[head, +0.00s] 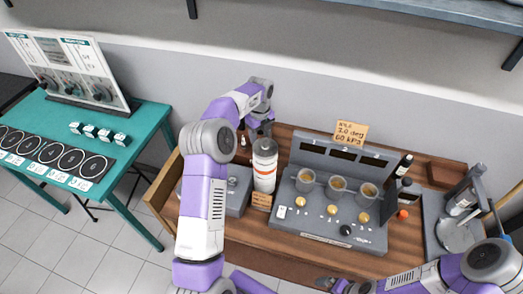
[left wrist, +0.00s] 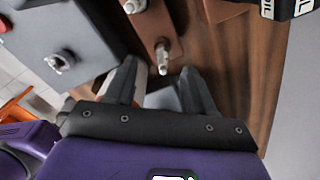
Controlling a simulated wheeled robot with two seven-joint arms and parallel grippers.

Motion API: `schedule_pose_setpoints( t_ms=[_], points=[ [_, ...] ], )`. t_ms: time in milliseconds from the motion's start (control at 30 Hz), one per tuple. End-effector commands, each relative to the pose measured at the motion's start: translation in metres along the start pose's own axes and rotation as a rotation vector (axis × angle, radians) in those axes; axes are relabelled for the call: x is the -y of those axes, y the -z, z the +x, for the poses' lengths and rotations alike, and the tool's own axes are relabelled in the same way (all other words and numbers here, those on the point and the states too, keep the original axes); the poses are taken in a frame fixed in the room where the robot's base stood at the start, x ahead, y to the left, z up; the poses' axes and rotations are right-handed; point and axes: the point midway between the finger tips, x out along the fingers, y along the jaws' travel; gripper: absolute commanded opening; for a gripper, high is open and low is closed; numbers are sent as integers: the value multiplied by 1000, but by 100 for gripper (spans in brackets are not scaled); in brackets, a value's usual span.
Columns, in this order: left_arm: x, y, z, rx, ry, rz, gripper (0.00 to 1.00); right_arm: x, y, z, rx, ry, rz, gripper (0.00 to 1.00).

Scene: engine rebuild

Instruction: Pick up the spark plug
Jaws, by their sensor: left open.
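A spark plug (left wrist: 162,56) with a pale metal body stands in a brown strip in the left wrist view. A second similar plug (left wrist: 133,6) shows at the top edge of that view. My left gripper (left wrist: 160,85) is open, its two dark fingers pointing toward the first plug, with nothing clearly held between them. In the head view my left gripper (head: 260,131) is low at the back of the wooden bench, behind the white-and-orange canister; a small pale plug (head: 243,141) shows beside it. My right gripper (head: 338,285) is at the bottom edge, partly cut off.
The canister (head: 264,165) stands close in front of my left gripper. A grey box (head: 238,190) is to its left. A grey console (head: 330,225) with cups and gold knobs fills the bench middle. A dark bottle (head: 403,166) and a metal stand (head: 458,230) are at right.

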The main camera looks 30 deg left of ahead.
Motion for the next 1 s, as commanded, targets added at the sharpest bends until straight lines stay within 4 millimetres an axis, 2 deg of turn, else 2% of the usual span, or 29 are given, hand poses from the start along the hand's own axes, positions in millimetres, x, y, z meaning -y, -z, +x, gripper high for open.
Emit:
schedule_pose_setpoints(
  t_ms=[400,700,767,1000],
  points=[
    [3,4,55,-2,-3,2,54,2,0,-5,0,0,0,100],
    [3,3,61,0,-1,1,54,2,0,-5,0,0,0,100],
    [3,3,61,0,-1,1,48,2,0,-5,0,0,0,100],
    [3,3,61,0,0,1,11,2,0,-5,0,0,0,100]
  ],
)
